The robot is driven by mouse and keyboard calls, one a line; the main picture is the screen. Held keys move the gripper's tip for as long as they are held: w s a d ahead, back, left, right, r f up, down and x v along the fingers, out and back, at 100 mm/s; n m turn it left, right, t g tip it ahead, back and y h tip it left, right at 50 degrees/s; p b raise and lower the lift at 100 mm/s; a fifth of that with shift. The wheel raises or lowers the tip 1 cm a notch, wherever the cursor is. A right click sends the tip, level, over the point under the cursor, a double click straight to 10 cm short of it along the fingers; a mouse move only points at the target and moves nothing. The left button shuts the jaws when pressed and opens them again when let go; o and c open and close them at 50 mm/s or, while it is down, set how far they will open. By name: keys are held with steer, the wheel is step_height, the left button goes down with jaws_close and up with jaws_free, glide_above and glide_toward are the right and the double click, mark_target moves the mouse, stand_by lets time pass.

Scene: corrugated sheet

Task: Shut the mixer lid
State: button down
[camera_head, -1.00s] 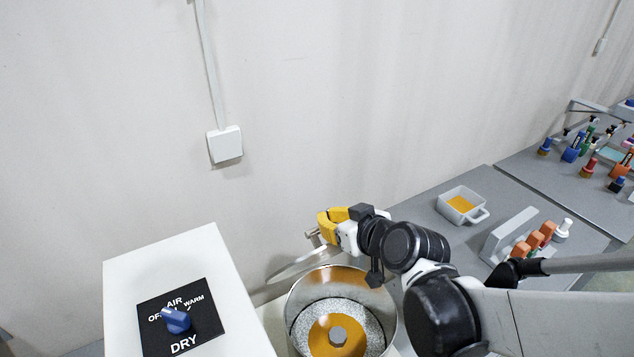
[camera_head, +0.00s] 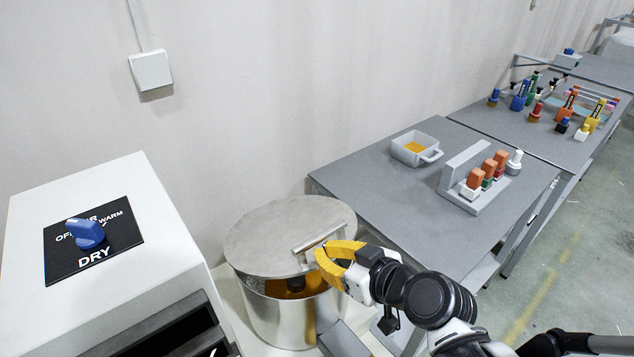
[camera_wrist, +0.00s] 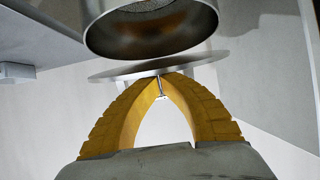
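The round metal mixer lid (camera_head: 270,232) sits above the steel mixer drum (camera_head: 268,318), partly open. A gap shows at its front, with orange material inside the drum. A bar handle (camera_head: 318,239) stands on the lid's right side. My gripper (camera_head: 318,258) has yellow fingers closed at this handle. In the wrist view, the fingertips (camera_wrist: 160,77) meet around the thin handle, just beside the lid disc (camera_wrist: 120,72). The drum's open rim (camera_wrist: 150,45) shows beyond the lid there. The lid's hinge is hidden.
A white control box (camera_head: 130,275) with a blue knob (camera_head: 88,234) stands left of the drum. A grey table (camera_head: 370,185) to the right holds a tub (camera_head: 415,148) and a rack of orange-topped items (camera_head: 480,180). A wall rises behind.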

steer(key=shift+s+d+f+b, duration=0.15)
steer(key=shift+f+b, duration=0.4)
steer(key=shift+f, duration=0.3)
steer(key=shift+s+d+f+b, duration=0.1)
steer(key=shift+s+f+b, duration=0.1)
steer(key=shift+f+b, duration=0.55)
steer(key=shift+s+d+f+b, duration=0.15)
steer(key=shift+f+b, duration=0.25)
steer(key=shift+f, duration=0.55)
steer(key=shift+r, duration=0.1)
